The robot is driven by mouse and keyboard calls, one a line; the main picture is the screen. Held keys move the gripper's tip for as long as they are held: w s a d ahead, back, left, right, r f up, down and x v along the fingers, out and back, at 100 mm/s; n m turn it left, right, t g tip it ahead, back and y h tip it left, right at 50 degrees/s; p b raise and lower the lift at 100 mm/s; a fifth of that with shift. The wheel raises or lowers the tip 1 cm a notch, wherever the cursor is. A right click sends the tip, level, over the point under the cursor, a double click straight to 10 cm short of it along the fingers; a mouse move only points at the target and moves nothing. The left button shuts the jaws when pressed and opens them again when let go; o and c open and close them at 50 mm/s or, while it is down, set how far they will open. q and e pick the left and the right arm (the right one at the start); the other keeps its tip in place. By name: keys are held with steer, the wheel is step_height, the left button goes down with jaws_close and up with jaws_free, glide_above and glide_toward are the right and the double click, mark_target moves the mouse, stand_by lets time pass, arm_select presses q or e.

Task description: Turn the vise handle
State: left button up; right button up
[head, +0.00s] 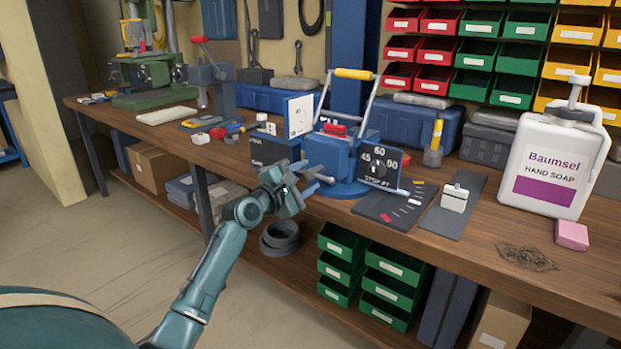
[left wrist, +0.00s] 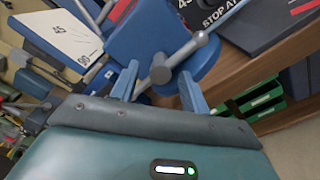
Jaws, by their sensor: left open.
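A blue vise (head: 333,155) stands on a round base on the workbench. Its grey bar handle (left wrist: 186,53) shows in the left wrist view, with a round hub and a ball at the upper end. In the head view the handle is small and partly hidden by my gripper. My left gripper (head: 308,183) is open at the front of the vise. My right gripper is not in view.
Dial plates (head: 380,168) marked with angles flank the vise. A dark mat (head: 394,205), a white soap jug (head: 550,165) and a pink sponge (head: 572,235) lie to the right. Green bins (head: 390,285) sit below the wooden bench (head: 470,250). The floor in front is clear.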

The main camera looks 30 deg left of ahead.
arm_select(q)
steer(key=shift+w+d, duration=0.1)
steer(key=shift+w, duration=1.05)
steer(key=shift+c, duration=0.4)
steer(key=c, duration=0.9)
